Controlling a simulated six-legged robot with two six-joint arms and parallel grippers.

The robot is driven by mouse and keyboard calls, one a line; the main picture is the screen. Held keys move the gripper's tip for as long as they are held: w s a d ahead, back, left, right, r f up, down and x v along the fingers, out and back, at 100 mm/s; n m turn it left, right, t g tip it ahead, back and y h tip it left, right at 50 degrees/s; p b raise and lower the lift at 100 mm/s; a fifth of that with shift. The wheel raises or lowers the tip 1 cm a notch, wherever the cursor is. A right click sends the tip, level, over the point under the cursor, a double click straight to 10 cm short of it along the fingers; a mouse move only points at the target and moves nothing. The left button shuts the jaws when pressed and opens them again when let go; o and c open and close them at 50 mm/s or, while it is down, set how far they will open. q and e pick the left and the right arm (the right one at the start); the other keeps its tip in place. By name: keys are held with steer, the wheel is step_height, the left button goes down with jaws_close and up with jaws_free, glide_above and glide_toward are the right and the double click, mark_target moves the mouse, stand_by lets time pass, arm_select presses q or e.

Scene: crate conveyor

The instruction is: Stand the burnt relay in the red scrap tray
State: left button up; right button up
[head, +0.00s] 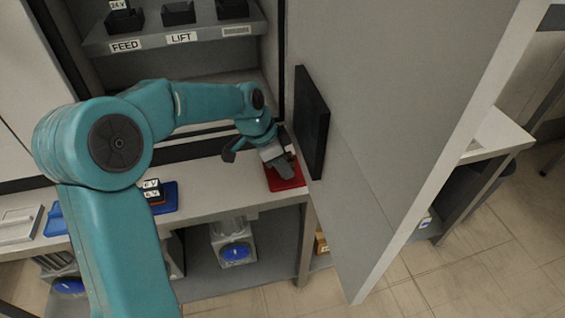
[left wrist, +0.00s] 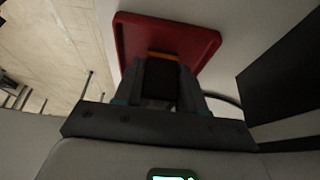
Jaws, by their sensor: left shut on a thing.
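The red scrap tray (head: 287,184) lies on the bench top near its right end, beside the open grey door. It also shows at the top of the left wrist view (left wrist: 130,40). My left gripper (head: 272,157) is over the tray and points down at it. In the left wrist view, my left gripper (left wrist: 160,90) is shut on a dark block with an orange edge, the relay (left wrist: 160,80). In the head view the gripper mostly hides the relay. I cannot tell whether its foot touches the tray floor. My right gripper is in neither view.
The grey door (head: 400,120) with a black panel (head: 312,122) stands close right of the tray. A shelf (head: 175,45) with black bins is behind.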

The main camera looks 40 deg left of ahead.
arm_select(q)
steer(key=o, duration=1.2)
steer(key=shift+f, duration=0.15)
steer(key=shift+c, duration=0.2)
steer(key=shift+r, duration=0.3)
steer(key=p+v, duration=0.3)
steer(key=v, duration=0.8)
steer(key=shift+s+r, duration=0.15)
steer(key=shift+r, duration=0.15)
steer(key=shift+s+a, duration=0.1)
